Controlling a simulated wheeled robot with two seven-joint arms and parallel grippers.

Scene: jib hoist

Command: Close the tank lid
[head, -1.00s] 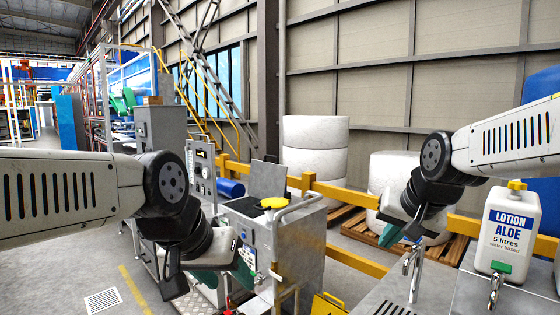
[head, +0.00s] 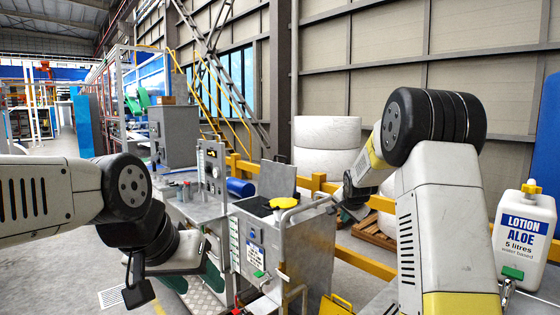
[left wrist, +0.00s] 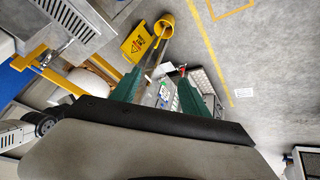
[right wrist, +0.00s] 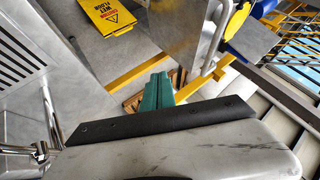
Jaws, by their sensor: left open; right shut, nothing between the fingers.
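The tank (head: 305,245) is a grey metal cabinet with a labelled front and a tubular handle (head: 283,235). Its grey lid (head: 278,180) stands raised at the back of the open top, with a yellow round piece (head: 283,202) in front of it. My right gripper (head: 345,207) is near the tank's right top edge; its green fingers (right wrist: 157,91) are together and empty in the right wrist view. Contact with the tank cannot be told. My left gripper (head: 205,275) is low, left of the tank; its green fingers (left wrist: 160,92) are apart and empty in the left wrist view.
A yellow wet-floor sign (head: 337,304) stands by the tank's front right. A lotion canister (head: 523,235) is at the far right. A yellow rail (head: 360,262) and white rolls (head: 327,146) are behind. A bench with a panel (head: 212,172) adjoins the tank's left.

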